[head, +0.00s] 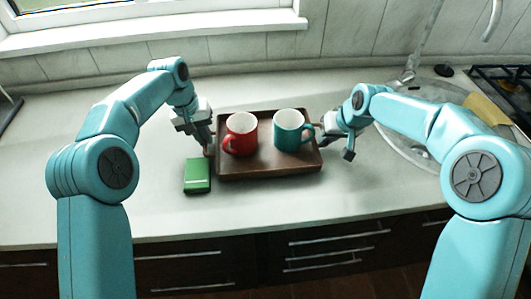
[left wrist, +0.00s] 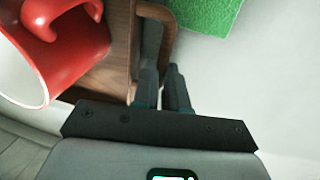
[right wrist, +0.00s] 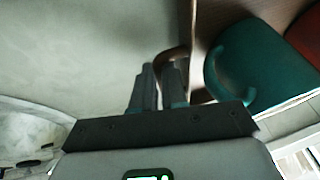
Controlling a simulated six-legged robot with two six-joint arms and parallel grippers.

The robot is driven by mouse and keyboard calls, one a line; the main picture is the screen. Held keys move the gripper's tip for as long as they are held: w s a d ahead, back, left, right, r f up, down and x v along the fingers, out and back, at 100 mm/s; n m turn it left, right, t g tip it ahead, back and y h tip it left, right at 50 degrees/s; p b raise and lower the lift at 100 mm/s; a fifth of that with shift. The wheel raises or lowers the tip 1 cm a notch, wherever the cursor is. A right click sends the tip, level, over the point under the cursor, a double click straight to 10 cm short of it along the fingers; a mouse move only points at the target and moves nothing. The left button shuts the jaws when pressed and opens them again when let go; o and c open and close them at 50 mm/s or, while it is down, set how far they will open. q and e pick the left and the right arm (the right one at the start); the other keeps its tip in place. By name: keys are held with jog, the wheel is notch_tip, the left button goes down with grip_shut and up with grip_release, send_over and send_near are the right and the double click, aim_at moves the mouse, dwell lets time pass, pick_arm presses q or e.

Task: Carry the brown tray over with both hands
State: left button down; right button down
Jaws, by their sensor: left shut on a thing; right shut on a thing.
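The brown tray (head: 268,171) is in the middle of the counter in the head view, with a red mug (head: 240,134) and a teal mug (head: 289,131) standing on it. My left gripper (head: 209,150) is at the tray's left side. In the left wrist view its fingers (left wrist: 163,92) are shut on the tray's handle (left wrist: 166,38). My right gripper (head: 322,135) is at the tray's right side. In the right wrist view its fingers (right wrist: 161,80) are shut on the other handle (right wrist: 172,54). I cannot tell whether the tray touches the counter.
A green box (head: 197,175) lies on the counter close to the tray's left front corner. A round sink (head: 420,150) and a stove (head: 505,85) are at the right. The counter (head: 260,215) in front of the tray is clear.

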pick_arm(q)
jog(key=shift+f+b, duration=0.3)
jog(key=shift+f, duration=0.2)
pick_arm(e)
jog(key=shift+d+f, duration=0.1)
jog(key=shift+f, duration=0.35)
pick_arm(q)
jog(key=c, duration=1.2)
grip_release()
pick_arm(e)
jog(key=c, duration=1.2)
grip_release()
pick_arm(q)
jog(key=shift+o, duration=0.2)
pick_arm(e)
jog(key=shift+o, duration=0.2)
pick_arm(q)
jog(key=shift+r, duration=0.1)
pick_arm(e)
jog(key=shift+r, duration=0.1)
pick_arm(q)
notch_tip(320, 180, up, 8)
jog(key=a, duration=0.1)
jog(key=shift+s+a, duration=0.15)
jog(key=shift+a, duration=0.15)
pick_arm(e)
jog(key=v, duration=1.2)
